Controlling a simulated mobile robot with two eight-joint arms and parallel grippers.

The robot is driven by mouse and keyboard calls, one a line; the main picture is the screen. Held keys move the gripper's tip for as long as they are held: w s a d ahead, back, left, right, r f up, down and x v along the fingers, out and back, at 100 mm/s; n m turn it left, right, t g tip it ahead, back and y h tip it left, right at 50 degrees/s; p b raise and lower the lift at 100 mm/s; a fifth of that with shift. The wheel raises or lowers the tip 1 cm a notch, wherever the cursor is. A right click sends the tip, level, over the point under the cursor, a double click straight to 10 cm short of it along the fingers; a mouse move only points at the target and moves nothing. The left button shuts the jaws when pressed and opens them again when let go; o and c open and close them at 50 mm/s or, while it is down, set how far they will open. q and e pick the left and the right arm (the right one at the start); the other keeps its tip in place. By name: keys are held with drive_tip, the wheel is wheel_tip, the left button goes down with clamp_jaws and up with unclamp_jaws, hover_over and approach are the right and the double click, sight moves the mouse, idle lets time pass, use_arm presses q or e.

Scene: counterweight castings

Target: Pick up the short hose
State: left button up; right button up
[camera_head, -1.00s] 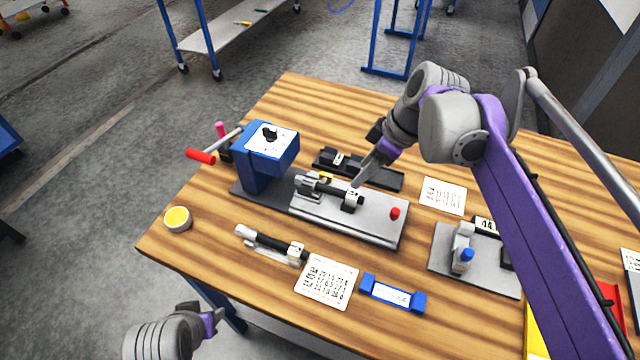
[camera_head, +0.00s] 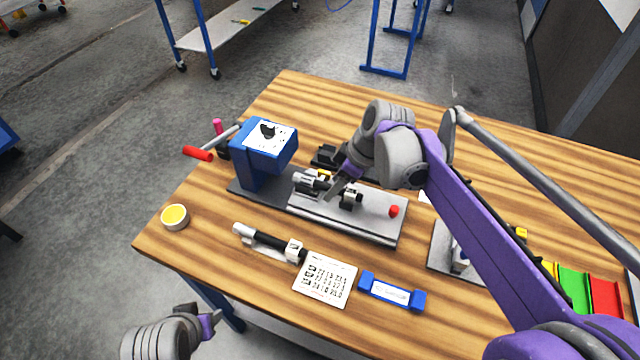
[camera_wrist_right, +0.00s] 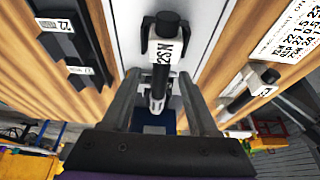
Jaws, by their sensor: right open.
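A short hose (camera_wrist_right: 164,50) with a white "2SN" label and metal end fitting lies along the grey plate of the fixture. In the head view this hose (camera_head: 312,182) is partly hidden by my right gripper (camera_head: 338,186). In the wrist view my right gripper (camera_wrist_right: 158,88) is open, its two fingers on either side of the hose's line; I cannot tell whether they touch it. A second dark hose (camera_head: 268,241) with pale end fittings lies on the table in front. My left gripper (camera_head: 210,324) is off the table's front-left edge; its jaws are unclear.
A blue press (camera_head: 262,150) with a red-tipped lever stands at the plate's left end. A red knob (camera_head: 394,211) is at its right end. A printed sheet (camera_head: 325,279), blue holder (camera_head: 392,291) and yellow-filled cup (camera_head: 175,216) lie in front. A black tray (camera_wrist_right: 75,40) is beside the plate.

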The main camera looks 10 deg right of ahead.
drive_tip(key=shift+f, duration=0.1)
drive_tip(key=shift+c, duration=0.2)
clamp_jaws()
